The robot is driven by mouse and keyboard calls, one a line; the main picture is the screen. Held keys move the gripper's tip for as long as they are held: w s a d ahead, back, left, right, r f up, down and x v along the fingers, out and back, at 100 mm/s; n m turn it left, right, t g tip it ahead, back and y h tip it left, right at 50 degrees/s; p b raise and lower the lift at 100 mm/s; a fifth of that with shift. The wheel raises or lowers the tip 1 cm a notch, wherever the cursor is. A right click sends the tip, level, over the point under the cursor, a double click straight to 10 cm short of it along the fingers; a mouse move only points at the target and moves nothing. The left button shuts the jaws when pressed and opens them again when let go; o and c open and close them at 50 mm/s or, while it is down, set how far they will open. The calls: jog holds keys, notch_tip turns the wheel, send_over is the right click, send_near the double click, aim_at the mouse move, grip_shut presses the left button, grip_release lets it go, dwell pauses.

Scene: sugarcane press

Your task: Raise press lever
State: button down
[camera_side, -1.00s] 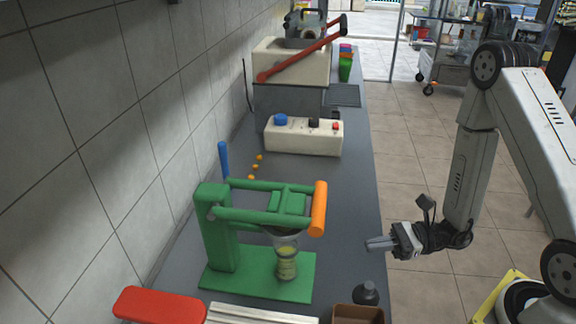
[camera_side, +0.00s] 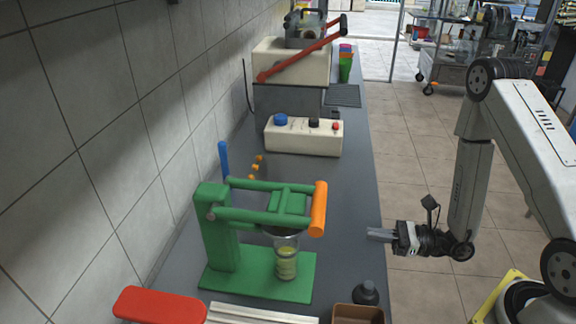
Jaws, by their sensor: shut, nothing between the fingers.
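The green press (camera_side: 218,235) stands on the grey counter, with a base plate and an upright post at its left. Its lever (camera_side: 290,203) is a green frame lying roughly level, ending in an orange handle (camera_side: 318,208) at the right. A glass (camera_side: 286,257) with yellow-green liquid stands on the base under the lever. My gripper (camera_side: 370,235) is shut and empty, at the counter's right edge, to the right of the orange handle and lower in the picture, apart from it.
A black bottle (camera_side: 366,293) and a brown box (camera_side: 358,314) are at the front right. A beige control box (camera_side: 303,136) stands behind the press. A tiled wall borders the left.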

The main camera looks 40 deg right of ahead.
jog(key=w+a+r, duration=0.4)
jog(key=w+a, duration=0.3)
jog(key=shift+w+a+r, duration=0.15)
jog(key=shift+a+r, duration=0.05)
dwell(0.8)
jog(key=shift+r, duration=0.2)
dwell(0.5)
jog(key=shift+r+g+h, duration=0.3)
jog(key=shift+g+h, duration=0.1)
